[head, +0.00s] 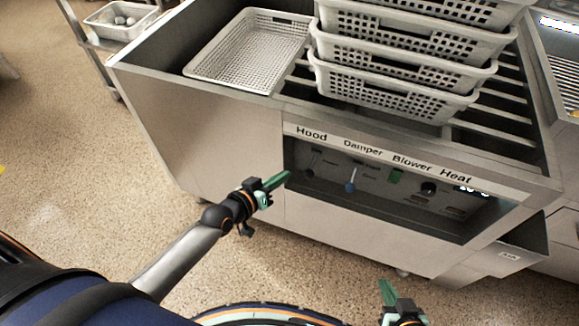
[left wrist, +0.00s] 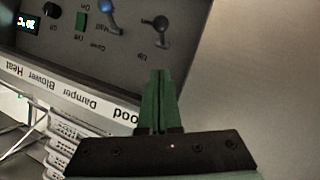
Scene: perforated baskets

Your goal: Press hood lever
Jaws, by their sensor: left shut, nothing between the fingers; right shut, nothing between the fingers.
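The control panel (head: 400,190) is recessed in the front of the steel station under labels reading Hood, Damper, Blower and Heat. The hood lever (head: 310,172), with a dark knob, sits at the panel's left end. In the left wrist view, upside down, the hood lever (left wrist: 160,23) is beyond my fingertips and apart from them. My left gripper (head: 286,177) is shut and empty, just left of the panel opening; it also shows in the left wrist view (left wrist: 158,72). My right gripper (head: 386,288) is shut and empty, low in front of the station.
The blue-knobbed damper lever (head: 351,186) stands right of the hood lever. A green blower switch (head: 396,176) and a black heat knob (head: 429,188) follow. Stacked perforated baskets (head: 395,95) and a single basket (head: 215,75) rest on top. The recess has side and lower edges.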

